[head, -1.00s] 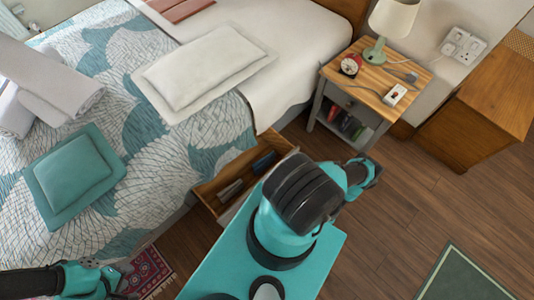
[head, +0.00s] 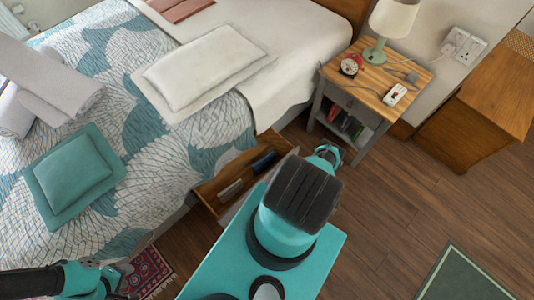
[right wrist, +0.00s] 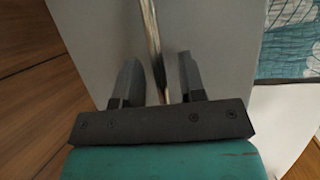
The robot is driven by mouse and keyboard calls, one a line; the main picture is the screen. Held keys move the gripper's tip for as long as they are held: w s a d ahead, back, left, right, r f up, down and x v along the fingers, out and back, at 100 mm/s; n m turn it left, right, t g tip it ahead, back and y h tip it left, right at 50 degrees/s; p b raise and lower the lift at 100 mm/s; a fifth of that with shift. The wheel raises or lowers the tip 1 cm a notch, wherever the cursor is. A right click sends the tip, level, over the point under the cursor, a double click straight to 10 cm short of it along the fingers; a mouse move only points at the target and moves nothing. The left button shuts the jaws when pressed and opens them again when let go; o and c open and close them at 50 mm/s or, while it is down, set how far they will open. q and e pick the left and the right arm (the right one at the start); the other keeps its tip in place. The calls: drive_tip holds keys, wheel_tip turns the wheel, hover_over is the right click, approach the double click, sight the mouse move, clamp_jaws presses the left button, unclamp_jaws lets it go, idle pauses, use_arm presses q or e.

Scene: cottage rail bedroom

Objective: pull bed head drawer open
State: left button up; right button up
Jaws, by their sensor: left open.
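The bed head drawer (head: 218,182) stands out from under the side of the bed in the head view. Its wooden inside shows, with a dark item and a paler item in it. My right arm hides its front and nearer part. In the right wrist view, my right gripper (right wrist: 158,75) is open, with a finger on each side of a thin metal bar handle (right wrist: 150,30) on a pale grey panel (right wrist: 215,35). Gaps show between the bar and both fingers. My left gripper (head: 126,282) is open and empty at the lower left, near the bed's side.
A bedside table (head: 388,76) with a lamp, red clock and white socket block stands right of the bed. A wooden cabinet (head: 488,105) is farther right. A patterned rug (head: 152,272) lies near my left gripper.

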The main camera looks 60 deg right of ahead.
drive_tip(key=shift+w+a+f, duration=0.1)
drive_tip(key=shift+w+a, duration=0.05)
drive_tip(key=shift+w, duration=0.4)
drive_tip(key=shift+c, duration=0.5)
clamp_jaws()
